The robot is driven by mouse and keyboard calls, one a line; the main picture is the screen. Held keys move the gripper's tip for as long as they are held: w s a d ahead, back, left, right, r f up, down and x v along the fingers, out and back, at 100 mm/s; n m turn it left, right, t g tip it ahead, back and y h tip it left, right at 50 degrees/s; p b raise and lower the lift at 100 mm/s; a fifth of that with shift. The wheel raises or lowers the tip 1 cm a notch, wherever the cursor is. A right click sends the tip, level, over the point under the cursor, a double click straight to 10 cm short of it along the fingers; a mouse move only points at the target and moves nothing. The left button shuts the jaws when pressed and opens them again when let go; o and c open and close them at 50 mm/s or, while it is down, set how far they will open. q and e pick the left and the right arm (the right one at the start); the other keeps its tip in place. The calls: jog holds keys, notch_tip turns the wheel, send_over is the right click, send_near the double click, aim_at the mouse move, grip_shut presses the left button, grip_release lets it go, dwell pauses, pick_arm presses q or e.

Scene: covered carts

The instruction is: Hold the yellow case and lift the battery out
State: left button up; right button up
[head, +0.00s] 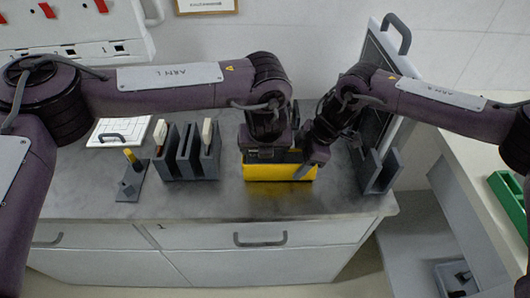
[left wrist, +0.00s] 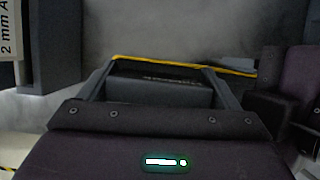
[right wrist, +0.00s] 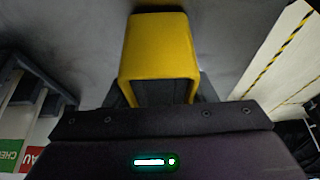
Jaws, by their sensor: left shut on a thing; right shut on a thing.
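The yellow case (head: 280,173) stands on the grey worktop at the middle of the head view. My right gripper (head: 302,170) is shut on its right end; the case's yellow end (right wrist: 158,48) shows between the fingers in the right wrist view. My left gripper (head: 270,156) points down over the case. In the left wrist view it is shut on the dark grey battery (left wrist: 160,93), with the case's yellow rim (left wrist: 185,64) just beyond. In the head view the battery is mostly hidden by the gripper. I cannot tell how deep it sits.
Grey slotted holders (head: 189,158) stand left of the case, beside a small grey stand (head: 131,187) with a yellow-topped item. A white panel (head: 119,131) lies behind them. A grey bracket (head: 376,175) stands to the right. The worktop (head: 215,203) in front is clear.

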pick_arm(q)
notch_tip(320, 180, up, 9)
jog(key=shift+d+r, duration=0.1)
jog(key=shift+d, duration=0.05)
jog(key=shift+c, duration=1.2)
pick_arm(e)
jog(key=shift+w+f, duration=0.1)
jog(key=shift+f, duration=0.15)
jog(key=o, duration=1.1)
jog(key=shift+w, duration=0.1)
jog(key=shift+r, duration=0.15)
jog(key=v, duration=0.7)
jog(key=shift+d, duration=0.15)
